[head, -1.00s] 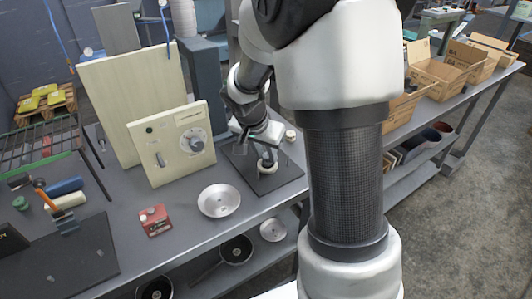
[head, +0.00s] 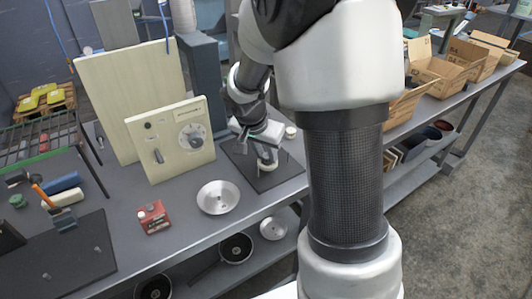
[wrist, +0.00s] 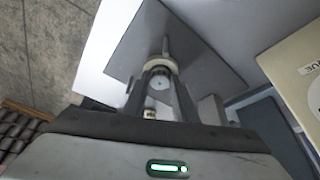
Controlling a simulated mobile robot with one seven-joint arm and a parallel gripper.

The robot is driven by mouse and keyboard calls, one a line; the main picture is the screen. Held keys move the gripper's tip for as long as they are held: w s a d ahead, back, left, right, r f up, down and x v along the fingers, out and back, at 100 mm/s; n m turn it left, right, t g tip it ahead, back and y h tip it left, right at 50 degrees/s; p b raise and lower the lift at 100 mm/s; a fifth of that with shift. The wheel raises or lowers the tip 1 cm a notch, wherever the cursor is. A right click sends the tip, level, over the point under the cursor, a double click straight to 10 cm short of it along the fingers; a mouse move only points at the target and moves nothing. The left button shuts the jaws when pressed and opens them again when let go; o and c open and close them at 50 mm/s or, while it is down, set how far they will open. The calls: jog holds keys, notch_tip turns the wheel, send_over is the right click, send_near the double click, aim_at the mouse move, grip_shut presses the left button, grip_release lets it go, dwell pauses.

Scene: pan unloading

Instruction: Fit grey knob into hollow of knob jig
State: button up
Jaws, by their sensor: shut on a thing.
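My gripper (wrist: 161,84) is shut on a small grey round piece, which I take to be the grey knob (wrist: 159,82). Only its face shows between the two fingers. A cream ring (wrist: 161,64) lies at the fingertips around or just beyond the knob; I take it to be the knob jig. I cannot tell whether the knob is inside its hollow. In the head view my gripper (head: 267,157) is low over a dark plate (head: 240,158) on the bench, and the fingertips are partly hidden by the hand.
A slim post (wrist: 165,45) shows beyond the ring. A cream panel with a dial (head: 172,143) stands left of the plate. A silver dish (head: 218,197) and a red box (head: 152,216) lie in front.

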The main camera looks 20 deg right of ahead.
jog(key=shift+f, duration=0.1)
jog(key=o, duration=1.1)
jog(key=shift+o, duration=0.2)
jog(key=p+v, duration=0.2)
jog(key=v, duration=1.5)
jog(key=shift+s, duration=0.15)
jog(key=shift+a, duration=0.1)
